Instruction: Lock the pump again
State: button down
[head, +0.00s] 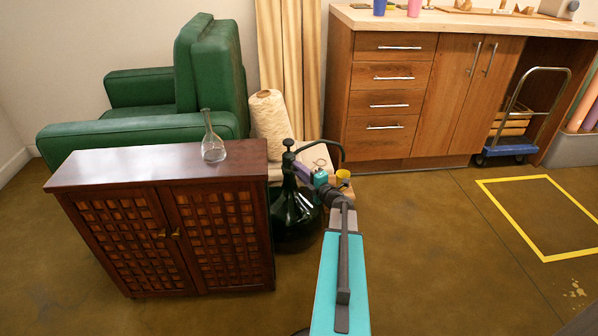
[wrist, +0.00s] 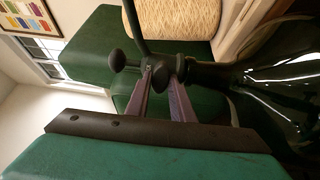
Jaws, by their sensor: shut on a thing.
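The pump (head: 289,146) is a black fitting with a knob on top of a large dark green glass bottle (head: 293,217) on the floor. In the wrist view the pump's knob (wrist: 118,60) points left and the bottle (wrist: 285,75) lies to the right. My gripper (head: 296,166) reaches the pump from the right. The exact contact is partly hidden by the fingers.
A dark wooden cabinet (head: 160,182) with a glass flask (head: 213,137) on it stands close left of the bottle. Behind are a green armchair (head: 205,82) and a cream spool (head: 270,115). The floor to the right (head: 440,260) is clear.

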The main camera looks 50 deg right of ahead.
jog(key=c, duration=1.6)
grip_release()
jog(key=shift+o, duration=0.2)
jog(key=shift+s, duration=0.1)
jog(key=s+a+p, duration=0.2)
jog(key=s+p, duration=0.1)
jog(key=s, duration=1)
jog(key=shift+s+a, duration=0.2)
